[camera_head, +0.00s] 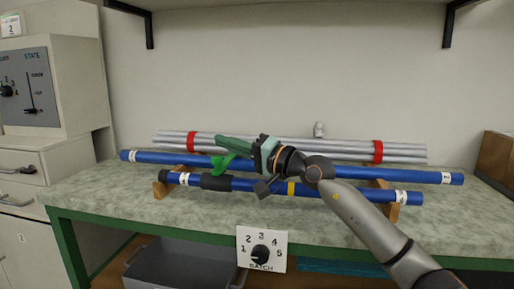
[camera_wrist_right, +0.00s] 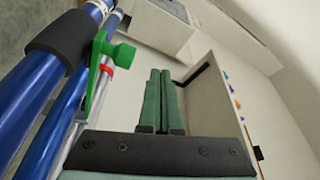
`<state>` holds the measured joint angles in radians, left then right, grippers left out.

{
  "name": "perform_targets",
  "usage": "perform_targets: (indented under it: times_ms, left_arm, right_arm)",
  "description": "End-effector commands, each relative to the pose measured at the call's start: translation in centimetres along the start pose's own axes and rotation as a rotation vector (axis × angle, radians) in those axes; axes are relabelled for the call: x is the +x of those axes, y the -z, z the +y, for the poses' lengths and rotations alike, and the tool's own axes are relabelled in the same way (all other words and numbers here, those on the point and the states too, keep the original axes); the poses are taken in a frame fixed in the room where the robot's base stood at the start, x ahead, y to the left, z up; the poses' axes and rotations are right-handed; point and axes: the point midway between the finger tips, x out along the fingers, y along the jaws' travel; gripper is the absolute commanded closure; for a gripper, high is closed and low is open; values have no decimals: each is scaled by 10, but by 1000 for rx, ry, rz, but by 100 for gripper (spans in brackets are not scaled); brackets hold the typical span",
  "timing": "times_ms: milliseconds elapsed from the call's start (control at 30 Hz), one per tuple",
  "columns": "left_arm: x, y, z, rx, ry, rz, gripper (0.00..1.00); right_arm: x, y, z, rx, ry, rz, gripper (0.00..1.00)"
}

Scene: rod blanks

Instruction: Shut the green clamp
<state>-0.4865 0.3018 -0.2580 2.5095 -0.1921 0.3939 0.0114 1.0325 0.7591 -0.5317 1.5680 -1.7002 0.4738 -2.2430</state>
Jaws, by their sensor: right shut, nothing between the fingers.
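The green clamp (camera_head: 224,162) is a bright green piece at the left part of the blue rods. In the right wrist view the green clamp (camera_wrist_right: 98,72) shows a narrow arm and a rounded end, beside the rods. I cannot tell whether it is open or shut. My right gripper (camera_head: 220,139) points left, its dark green fingers together and empty, appearing just above the clamp. In the wrist view the right gripper's fingers (camera_wrist_right: 160,75) lie to the right of the clamp, with a visible gap between. My left gripper is not in view.
Blue rods (camera_head: 150,158) lie on wooden supports (camera_head: 163,186); the front one has a black sleeve (camera_head: 216,182). Silver rods (camera_head: 270,143) with red bands lie behind. A batch dial (camera_head: 262,249) is on the bench front. The bench top (camera_head: 90,190) is clear at left.

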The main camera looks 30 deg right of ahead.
Motion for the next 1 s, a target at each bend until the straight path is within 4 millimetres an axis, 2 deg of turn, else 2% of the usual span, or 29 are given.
perform_targets:
  times_ms: [33,67,100,300,400,600,1000]
  left_arm:
    - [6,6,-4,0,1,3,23]
    - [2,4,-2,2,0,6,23]
    - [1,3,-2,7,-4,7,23]
    - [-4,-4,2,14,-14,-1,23]
    - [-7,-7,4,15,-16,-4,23]
    - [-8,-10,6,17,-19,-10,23]
    - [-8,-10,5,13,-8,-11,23]
  right_arm:
    - [-4,9,-15,-4,6,7,100]
    - [-14,9,-3,-1,-1,7,100]
    - [-25,10,1,-2,0,8,100]
    - [-66,19,13,-1,6,9,100]
    - [-80,22,16,-2,8,9,100]
    - [-94,26,17,-3,13,9,100]
    - [-96,26,16,-4,14,9,100]
